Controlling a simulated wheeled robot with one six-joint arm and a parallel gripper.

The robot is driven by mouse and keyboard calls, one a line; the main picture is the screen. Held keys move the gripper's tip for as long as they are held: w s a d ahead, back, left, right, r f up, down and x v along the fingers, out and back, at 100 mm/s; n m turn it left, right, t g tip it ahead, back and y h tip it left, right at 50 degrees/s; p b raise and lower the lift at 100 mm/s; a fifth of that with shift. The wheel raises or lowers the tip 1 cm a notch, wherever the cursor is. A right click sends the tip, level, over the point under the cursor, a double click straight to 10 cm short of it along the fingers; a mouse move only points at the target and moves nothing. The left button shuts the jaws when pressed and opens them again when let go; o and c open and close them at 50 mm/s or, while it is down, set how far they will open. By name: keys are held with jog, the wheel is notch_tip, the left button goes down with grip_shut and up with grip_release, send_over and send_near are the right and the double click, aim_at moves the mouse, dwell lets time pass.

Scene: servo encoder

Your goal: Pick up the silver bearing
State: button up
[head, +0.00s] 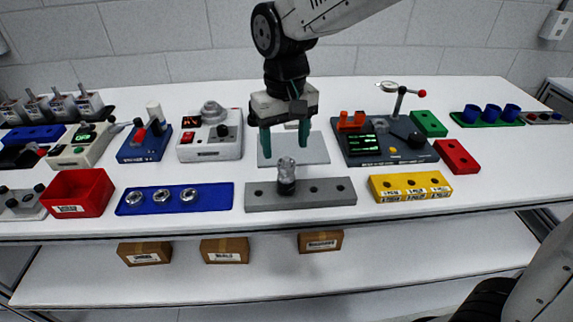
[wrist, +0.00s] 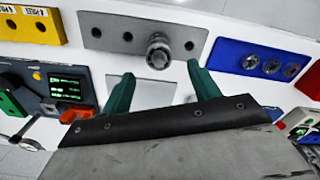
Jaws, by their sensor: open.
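Three silver ring-shaped bearings sit in a row on the blue plate (head: 218,194), left of centre in the head view: a left bearing (head: 134,198), a middle bearing (head: 161,196) and a right bearing (head: 188,194). In the wrist view the same blue plate (wrist: 225,54) is at the upper right, with the silver bearings (wrist: 271,66) on it. My gripper (head: 285,143) is open and empty, with green fingers pointing down. It is behind the grey holed bar, right of and behind the bearings. In the wrist view my gripper (wrist: 161,82) has nothing between its fingers.
A grey bar (head: 330,191) holds an upright dark-and-clear part (head: 287,176), near my fingers. A red bin (head: 78,192) stands left of the blue plate. A yellow block (head: 410,187) lies right. A pale grey plate (head: 318,149) lies behind the bar. Several devices line the back.

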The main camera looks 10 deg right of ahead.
aim_at(286, 158)
notch_tip(286, 158, down, 4)
jog(key=shift+s+f, duration=0.1)
jog(key=shift+f, duration=0.05)
jog(key=c, duration=1.1)
